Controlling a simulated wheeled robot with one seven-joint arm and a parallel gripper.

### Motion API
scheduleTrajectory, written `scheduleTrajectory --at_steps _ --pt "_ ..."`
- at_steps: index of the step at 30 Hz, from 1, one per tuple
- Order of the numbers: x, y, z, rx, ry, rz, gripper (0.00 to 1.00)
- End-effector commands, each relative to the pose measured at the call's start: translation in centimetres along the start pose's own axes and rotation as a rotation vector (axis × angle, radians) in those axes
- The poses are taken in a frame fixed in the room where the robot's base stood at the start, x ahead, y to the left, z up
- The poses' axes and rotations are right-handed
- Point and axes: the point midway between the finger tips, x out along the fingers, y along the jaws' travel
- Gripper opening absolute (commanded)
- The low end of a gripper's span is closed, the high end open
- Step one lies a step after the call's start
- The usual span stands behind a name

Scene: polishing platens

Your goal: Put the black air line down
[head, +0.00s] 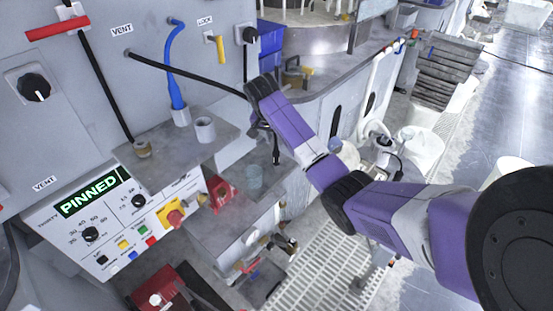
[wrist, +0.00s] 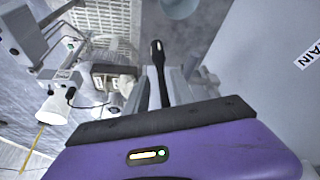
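The black air line (head: 190,76) runs from a port under the upper VENT label down to the right and passes behind my arm. Its dark end (head: 276,155) hangs below my wrist, above the grey ledge. In the wrist view, the black end of the line (wrist: 157,60) sticks out between the two grey fingers of my gripper (wrist: 164,82). The fingers are closed around it, and its tip points away from the gripper. In the head view, my arm hides most of the fingers.
A blue hose (head: 173,60) stands in a grey fitting beside a grey cup (head: 205,130). Another black hose ends in a brass fitting (head: 142,148).

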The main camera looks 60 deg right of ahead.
Motion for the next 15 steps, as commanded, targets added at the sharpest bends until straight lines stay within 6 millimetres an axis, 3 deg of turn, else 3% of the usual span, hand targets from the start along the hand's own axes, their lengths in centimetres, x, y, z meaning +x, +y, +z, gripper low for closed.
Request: scheduleTrajectory --at_steps 10,15 --pt "2.9 0.1 0.1 -0.002 -0.001 0.002 0.29" --pt "5.4 0.1 0.5 -0.002 -0.001 0.002 0.29"
